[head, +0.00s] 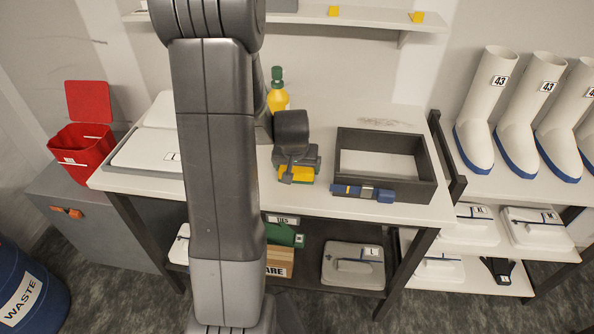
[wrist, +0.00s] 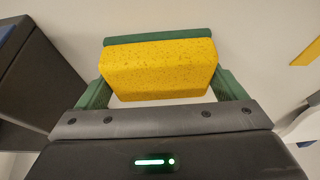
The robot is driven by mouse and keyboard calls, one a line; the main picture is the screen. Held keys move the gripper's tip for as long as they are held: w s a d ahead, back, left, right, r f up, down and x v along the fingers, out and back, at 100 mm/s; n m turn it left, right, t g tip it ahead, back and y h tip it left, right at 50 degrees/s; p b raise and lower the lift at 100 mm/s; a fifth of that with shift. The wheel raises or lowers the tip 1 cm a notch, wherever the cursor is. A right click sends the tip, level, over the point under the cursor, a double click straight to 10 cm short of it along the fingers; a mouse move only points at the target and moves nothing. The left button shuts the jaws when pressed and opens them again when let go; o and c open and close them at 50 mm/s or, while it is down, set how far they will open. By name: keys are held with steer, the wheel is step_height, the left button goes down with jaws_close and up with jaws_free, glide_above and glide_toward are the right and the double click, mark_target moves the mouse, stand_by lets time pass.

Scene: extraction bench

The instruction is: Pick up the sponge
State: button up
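The sponge is a yellow block with a dark green layer along one side. In the wrist view the sponge (wrist: 160,70) fills the space between the two green fingers of my gripper (wrist: 162,90), with a finger against each end. In the head view my gripper (head: 297,168) is over the sponge (head: 303,179) at the white bench top, and the sponge is partly hidden by it. I cannot tell whether the sponge touches the bench.
A dark open box (head: 390,146) with a blue-and-grey item on its front rim stands right of my gripper. A yellow bottle (head: 278,98) with a green cap stands behind. A grey tray (head: 152,152) and red bin (head: 84,145) are left.

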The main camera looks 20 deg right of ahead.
steer(key=c, duration=0.3)
step_height(320, 180, up, 10)
steer(key=shift+r, duration=0.1)
stand_by(0.4)
